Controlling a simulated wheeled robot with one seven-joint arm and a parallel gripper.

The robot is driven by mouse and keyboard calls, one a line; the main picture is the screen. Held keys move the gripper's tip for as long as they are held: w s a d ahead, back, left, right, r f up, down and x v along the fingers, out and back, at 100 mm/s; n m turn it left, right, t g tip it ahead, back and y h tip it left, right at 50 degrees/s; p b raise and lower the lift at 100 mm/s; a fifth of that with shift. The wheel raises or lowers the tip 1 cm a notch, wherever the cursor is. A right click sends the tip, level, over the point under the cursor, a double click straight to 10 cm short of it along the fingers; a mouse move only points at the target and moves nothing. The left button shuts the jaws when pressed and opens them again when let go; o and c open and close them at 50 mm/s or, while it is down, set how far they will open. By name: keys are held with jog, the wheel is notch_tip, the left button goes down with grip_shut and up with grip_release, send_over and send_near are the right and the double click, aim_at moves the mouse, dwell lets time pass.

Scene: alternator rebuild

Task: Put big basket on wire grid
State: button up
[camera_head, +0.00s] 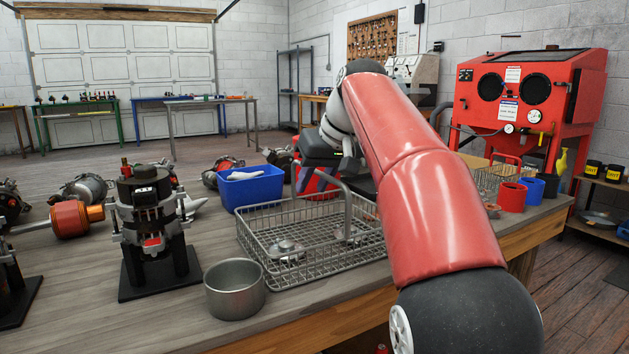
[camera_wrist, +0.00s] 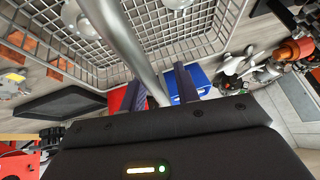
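The big basket (camera_head: 300,262) is a grey wire basket with a tall arched tube handle, on the wooden table in the head view. It holds several metal parts. In the wrist view its mesh (camera_wrist: 190,30) fills the top. My gripper (camera_head: 322,182) is at the handle, above the basket's far side. In the wrist view the handle (camera_wrist: 128,45) runs between the two dark fingers of my gripper (camera_wrist: 158,88), which stand apart with gaps beside the tube. I cannot pick out a separate wire grid for certain. My arm hides part of the basket's right side.
A grey metal pot (camera_head: 235,303) stands close to the basket's front left. A black alternator stand (camera_head: 150,225) is to the left. A blue bin (camera_head: 250,192) is behind. A smaller wire basket (camera_head: 490,180) and red cup (camera_head: 511,197) stand at the right.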

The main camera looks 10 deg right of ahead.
jog(key=p+v, duration=0.4)
jog(key=v, duration=0.8)
jog(key=shift+r, duration=0.1)
